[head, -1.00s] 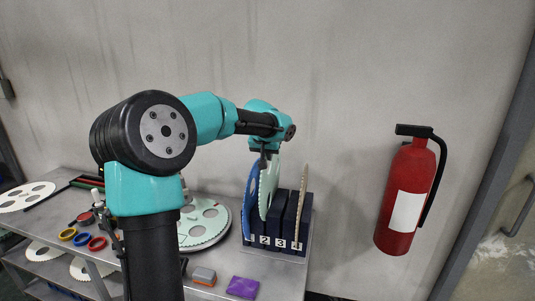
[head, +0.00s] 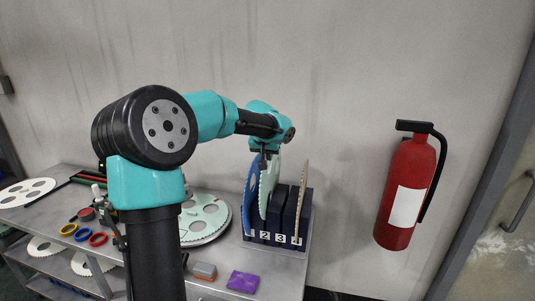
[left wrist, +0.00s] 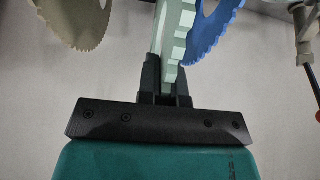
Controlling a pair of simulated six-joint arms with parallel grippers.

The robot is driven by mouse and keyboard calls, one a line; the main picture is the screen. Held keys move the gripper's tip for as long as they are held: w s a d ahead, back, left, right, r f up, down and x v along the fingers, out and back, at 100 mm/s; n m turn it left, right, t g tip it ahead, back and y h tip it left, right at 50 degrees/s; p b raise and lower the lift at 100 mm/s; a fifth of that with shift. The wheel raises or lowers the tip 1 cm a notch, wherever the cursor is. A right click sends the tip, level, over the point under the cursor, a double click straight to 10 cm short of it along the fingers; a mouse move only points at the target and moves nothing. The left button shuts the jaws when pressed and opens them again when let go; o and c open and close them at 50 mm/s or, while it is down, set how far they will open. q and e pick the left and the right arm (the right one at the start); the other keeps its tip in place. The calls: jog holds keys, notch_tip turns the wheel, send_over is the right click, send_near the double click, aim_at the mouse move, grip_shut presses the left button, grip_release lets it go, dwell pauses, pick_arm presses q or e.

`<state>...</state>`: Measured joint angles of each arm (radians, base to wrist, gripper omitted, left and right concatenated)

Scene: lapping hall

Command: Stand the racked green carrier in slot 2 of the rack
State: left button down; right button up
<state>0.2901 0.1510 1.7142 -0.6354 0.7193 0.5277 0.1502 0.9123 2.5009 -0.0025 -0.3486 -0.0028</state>
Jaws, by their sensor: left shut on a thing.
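The pale green toothed carrier (head: 270,185) stands on edge in the rack (head: 284,236), above the label 2. Its lower edge is hidden between the dark blue dividers, so I cannot tell whether it touches the bottom. My left gripper (head: 264,155) is shut on its top edge from above. In the left wrist view the green carrier (left wrist: 172,40) sits between the fingers (left wrist: 165,88). A blue carrier (head: 250,188) stands just left of it at slot 1. A beige carrier (head: 301,200) stands at slot 4. Slot 3 looks empty. My right gripper is out of view.
Another pale green disc (head: 205,218) lies flat left of the rack. A purple packet (head: 243,283), an orange-grey block (head: 204,271) and coloured rings (head: 83,234) lie on the metal bench (head: 215,284). A red fire extinguisher (head: 404,190) hangs on the wall to the right.

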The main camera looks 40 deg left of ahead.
aim_at(267, 176)
pick_arm(q)
jog(key=shift+f, duration=4.2)
dwell(0.6)
jog(key=c, duration=1.2)
grip_release()
jog(key=shift+f, duration=0.1)
jog(key=v, duration=1.7)
jog(key=shift+r, duration=0.25)
jog(key=shift+d, duration=0.15)
